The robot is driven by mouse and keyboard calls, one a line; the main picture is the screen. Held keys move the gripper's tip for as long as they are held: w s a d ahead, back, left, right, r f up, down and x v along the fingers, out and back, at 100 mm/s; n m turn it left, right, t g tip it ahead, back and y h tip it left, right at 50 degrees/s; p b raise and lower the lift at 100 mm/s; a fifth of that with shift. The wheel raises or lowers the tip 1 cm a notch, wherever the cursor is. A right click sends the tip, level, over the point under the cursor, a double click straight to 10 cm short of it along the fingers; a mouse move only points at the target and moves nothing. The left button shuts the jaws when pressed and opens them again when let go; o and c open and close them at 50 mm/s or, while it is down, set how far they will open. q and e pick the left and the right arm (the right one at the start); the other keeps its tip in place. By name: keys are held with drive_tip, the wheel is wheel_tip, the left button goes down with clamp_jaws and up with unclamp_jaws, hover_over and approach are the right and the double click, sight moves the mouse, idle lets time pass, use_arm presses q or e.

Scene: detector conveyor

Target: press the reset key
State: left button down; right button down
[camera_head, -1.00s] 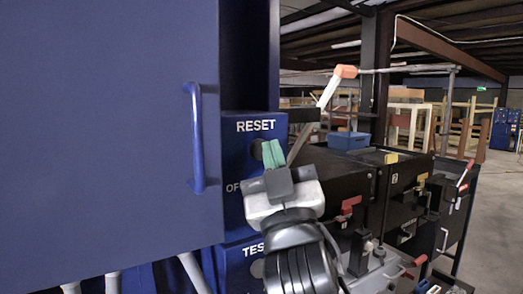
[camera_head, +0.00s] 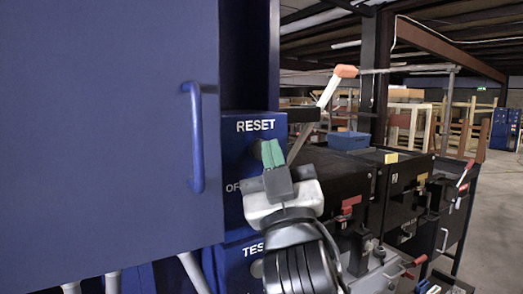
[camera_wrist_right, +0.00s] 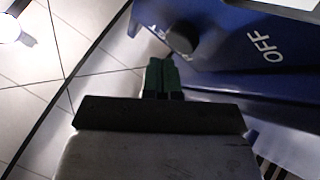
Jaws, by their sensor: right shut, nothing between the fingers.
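The reset key (camera_head: 258,149) is a dark round knob on the blue panel (camera_head: 236,203), below the white word RESET. In the head view my right gripper (camera_head: 271,153), with green fingertips, partly covers it. The right gripper is shut and empty, its tips at the knob's right side. In the right wrist view the dark knob (camera_wrist_right: 182,38) stands out from the blue panel with the word OFF beside it. The green fingertips (camera_wrist_right: 161,72) are close together just below the knob, and a small gap seems to show. Whether they touch it I cannot tell. My left gripper is not in view.
A large blue door (camera_head: 100,140) with a blue handle (camera_head: 195,137) fills the left side. Black cabinets (camera_head: 338,172) with red-handled levers stand to the right. A lower panel marked TEST (camera_head: 243,262) is under the reset panel. Open floor lies at the far right.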

drive_tip(key=shift+w+a, duration=0.25)
drive_tip(key=shift+w+a+r, duration=0.15)
drive_tip(key=shift+w+a, duration=0.1)
drive_tip(key=shift+w, duration=0.1)
idle(1.1)
drive_tip(key=shift+s+d, duration=0.35)
drive_tip(key=shift+s, duration=0.45)
drive_tip(key=s+d, duration=0.1)
drive_tip(key=s, duration=0.1)
drive_tip(key=s+d+p, duration=0.1)
drive_tip(key=s+d, duration=0.1)
idle(0.3)
